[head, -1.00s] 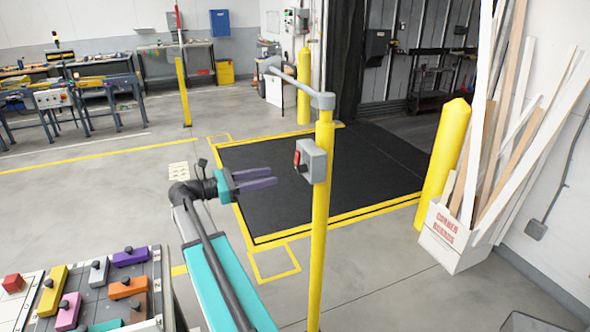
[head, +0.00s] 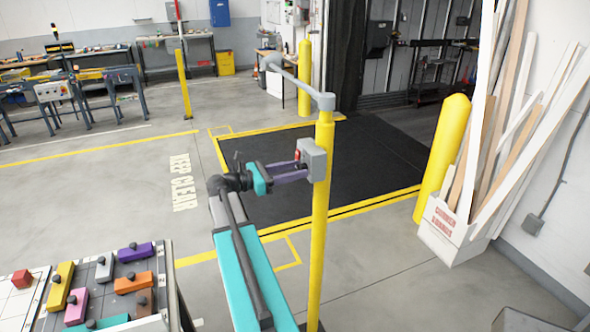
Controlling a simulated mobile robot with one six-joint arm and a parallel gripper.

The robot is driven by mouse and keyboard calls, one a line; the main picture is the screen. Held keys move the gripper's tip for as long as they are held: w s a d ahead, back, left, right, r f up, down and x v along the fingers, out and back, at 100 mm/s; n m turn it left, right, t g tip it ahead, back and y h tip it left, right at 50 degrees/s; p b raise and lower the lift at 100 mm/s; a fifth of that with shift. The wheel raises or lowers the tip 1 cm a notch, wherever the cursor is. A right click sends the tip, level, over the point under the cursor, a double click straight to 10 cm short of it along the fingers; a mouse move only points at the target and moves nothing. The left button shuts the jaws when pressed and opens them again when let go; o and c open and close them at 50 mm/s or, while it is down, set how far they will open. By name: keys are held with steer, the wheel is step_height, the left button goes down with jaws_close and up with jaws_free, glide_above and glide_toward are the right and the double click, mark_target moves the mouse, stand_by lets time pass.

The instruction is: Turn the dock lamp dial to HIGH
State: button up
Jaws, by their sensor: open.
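A yellow post (head: 321,230) carries a grey control box (head: 316,160) with a red part (head: 298,154) on its left face, which I take to be the dial. Its position and any HIGH marking are too small to read. The lamp (head: 271,62) sits at the end of a grey arm from the post's top. My gripper (head: 303,168), with purple fingers and a teal body, points right with its fingertips at the box's left face. It is open. The fingers cover part of that face, and I cannot tell whether they touch the dial.
A table (head: 168,270) with several coloured knobbed blocks stands at lower left. A black dock plate (head: 390,160) with yellow edges lies behind the post. A yellow bollard (head: 442,155) and a white bin (head: 450,238) of long boards stand at right. Open floor (head: 90,190) lies left.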

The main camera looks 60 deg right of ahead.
jaws_close()
